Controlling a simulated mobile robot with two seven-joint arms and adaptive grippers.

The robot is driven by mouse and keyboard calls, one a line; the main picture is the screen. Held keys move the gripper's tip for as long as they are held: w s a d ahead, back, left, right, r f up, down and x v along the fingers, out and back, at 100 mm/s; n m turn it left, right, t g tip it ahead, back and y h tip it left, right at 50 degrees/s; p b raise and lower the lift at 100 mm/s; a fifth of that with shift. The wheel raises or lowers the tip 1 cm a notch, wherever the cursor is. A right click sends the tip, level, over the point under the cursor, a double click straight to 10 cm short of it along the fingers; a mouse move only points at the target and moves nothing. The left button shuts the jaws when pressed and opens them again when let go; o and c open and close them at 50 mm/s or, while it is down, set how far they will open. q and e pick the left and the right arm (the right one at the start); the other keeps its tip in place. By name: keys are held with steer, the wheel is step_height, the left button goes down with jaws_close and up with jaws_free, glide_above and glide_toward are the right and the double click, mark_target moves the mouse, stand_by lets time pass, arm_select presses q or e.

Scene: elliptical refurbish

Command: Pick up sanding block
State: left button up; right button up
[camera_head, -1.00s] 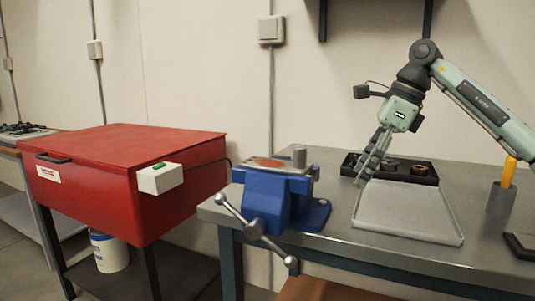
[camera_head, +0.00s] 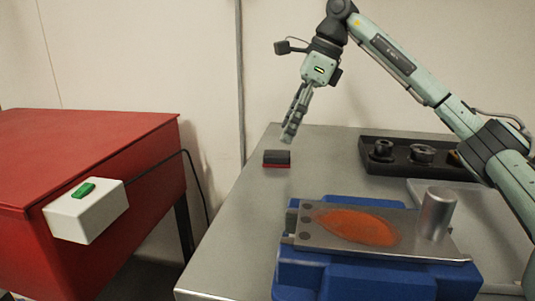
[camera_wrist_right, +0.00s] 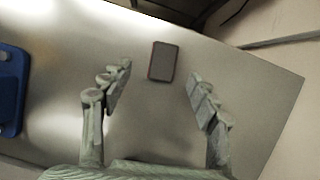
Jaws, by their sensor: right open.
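The sanding block (camera_head: 277,158) is a small dark block with a red lower layer. It lies on the grey workbench near its far left corner in the head view. My right gripper (camera_head: 290,138) points down above and just right of it. In the right wrist view the block (camera_wrist_right: 163,61) lies on the bench ahead of my open right gripper (camera_wrist_right: 161,90), roughly centred between its fingers. The fingers are apart and nothing is between them. My left gripper is not in view.
A blue vise (camera_head: 335,280) holds a metal plate with an orange-brown patch (camera_head: 358,227) in front. A black tray (camera_head: 400,170) with dark round parts stands at the back right. A red cabinet (camera_head: 85,150) with a white switch box (camera_head: 86,210) is left, across a gap.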

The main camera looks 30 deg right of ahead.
mark_target(277, 152)
steer(key=shift+x, duration=0.95)
steer(key=x, duration=0.3)
steer(key=shift+w+d+f, duration=0.15)
steer(key=shift+w+f, duration=0.1)
steer(key=shift+f, duration=0.15)
steer(key=shift+w+a+f, duration=0.15)
steer(key=shift+a+f, duration=0.05)
steer(key=shift+f, duration=0.25)
steer(key=c, duration=1.2)
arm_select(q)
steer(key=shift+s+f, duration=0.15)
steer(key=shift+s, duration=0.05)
arm_select(e)
steer(key=shift+c, duration=0.2)
steer(key=shift+r, duration=0.15)
